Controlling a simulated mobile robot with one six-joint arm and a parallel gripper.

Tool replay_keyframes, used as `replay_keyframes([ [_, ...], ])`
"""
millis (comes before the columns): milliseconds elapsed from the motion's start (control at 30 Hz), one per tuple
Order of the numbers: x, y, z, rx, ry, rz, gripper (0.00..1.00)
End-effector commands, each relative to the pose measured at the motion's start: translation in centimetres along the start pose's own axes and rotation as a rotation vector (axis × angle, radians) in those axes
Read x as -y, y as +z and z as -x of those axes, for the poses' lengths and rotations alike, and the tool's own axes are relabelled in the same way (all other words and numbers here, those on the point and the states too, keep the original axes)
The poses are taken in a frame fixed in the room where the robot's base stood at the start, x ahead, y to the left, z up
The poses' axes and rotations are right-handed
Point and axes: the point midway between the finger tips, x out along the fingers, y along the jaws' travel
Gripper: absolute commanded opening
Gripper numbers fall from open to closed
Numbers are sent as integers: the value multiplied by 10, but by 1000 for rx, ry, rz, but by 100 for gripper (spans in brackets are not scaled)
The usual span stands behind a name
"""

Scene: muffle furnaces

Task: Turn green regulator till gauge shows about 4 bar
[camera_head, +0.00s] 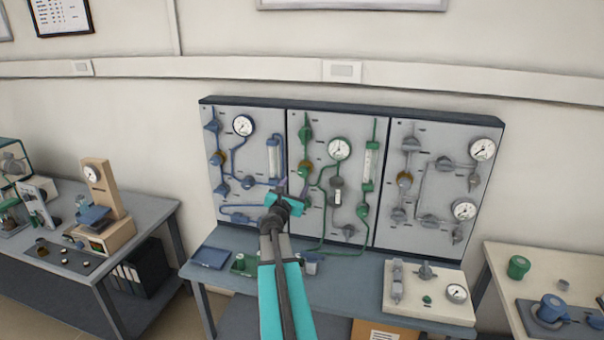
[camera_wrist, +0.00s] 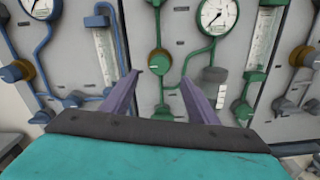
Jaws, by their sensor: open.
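The green regulator (camera_head: 306,159) is a round green knob with a brass ring on the left of the middle panel. It also shows in the wrist view (camera_wrist: 158,62), framed between my fingertips but apparently beyond them. The green-rimmed gauge (camera_head: 339,149) with a white dial sits up and right of it. The gauge shows partly cut off at the top of the wrist view (camera_wrist: 217,14), and its exact reading is too small to tell. My gripper (camera_head: 293,191) is open and empty in front of the panel, below the regulator; its fingers show in the wrist view (camera_wrist: 159,77).
The blue panel (camera_head: 232,125) is on the left and the grey panel (camera_head: 430,135) on the right, with knobs, pipes and gauges. Green flow tubes and valves stand right of the gauge. The bench (camera_head: 345,268) below holds a small valve board (camera_head: 430,298) and a blue tray (camera_head: 211,257).

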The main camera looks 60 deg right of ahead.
Motion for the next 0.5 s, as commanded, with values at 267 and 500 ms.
replay_keyframes([
  [267,0,1,-27,-1,-1,0,54],
  [500,0,1,-47,-1,-1,0,54],
])
